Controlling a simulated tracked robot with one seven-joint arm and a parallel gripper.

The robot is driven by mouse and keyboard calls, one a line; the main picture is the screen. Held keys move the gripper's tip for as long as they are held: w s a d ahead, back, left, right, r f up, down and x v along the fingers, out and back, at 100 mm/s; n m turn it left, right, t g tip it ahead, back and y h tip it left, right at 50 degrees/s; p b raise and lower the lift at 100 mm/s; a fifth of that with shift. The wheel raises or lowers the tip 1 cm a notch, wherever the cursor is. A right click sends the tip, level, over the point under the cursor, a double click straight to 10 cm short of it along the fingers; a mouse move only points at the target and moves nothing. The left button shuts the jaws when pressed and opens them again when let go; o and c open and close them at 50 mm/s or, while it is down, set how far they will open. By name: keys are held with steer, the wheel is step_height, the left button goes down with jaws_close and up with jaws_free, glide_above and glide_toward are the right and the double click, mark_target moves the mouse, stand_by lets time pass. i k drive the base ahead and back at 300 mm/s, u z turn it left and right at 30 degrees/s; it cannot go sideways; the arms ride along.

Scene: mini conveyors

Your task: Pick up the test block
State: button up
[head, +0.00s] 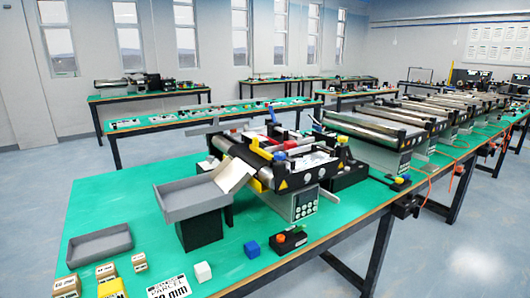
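Several small blocks sit near the front edge of the green table, and I cannot tell which is the test block. A white cube (202,271) stands beside a printed label card (168,288). A blue cube (251,249) stands to its right. A yellow block (111,289) is at the bottom edge, partly cut off. Small cardboard-coloured boxes (105,270) with labels, including another box (139,260), stand at the lower left. My gripper is not in view.
A grey tray (98,246) lies at the table's left. A raised grey tray (190,203) on a black stand (199,232) adjoins a mini conveyor (290,167). A black button box (288,241) is right of the blue cube. More conveyors (400,118) line the right.

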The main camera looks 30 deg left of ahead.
mark_target(288, 145)
steer(key=u, duration=0.55)
steer(key=i, duration=1)
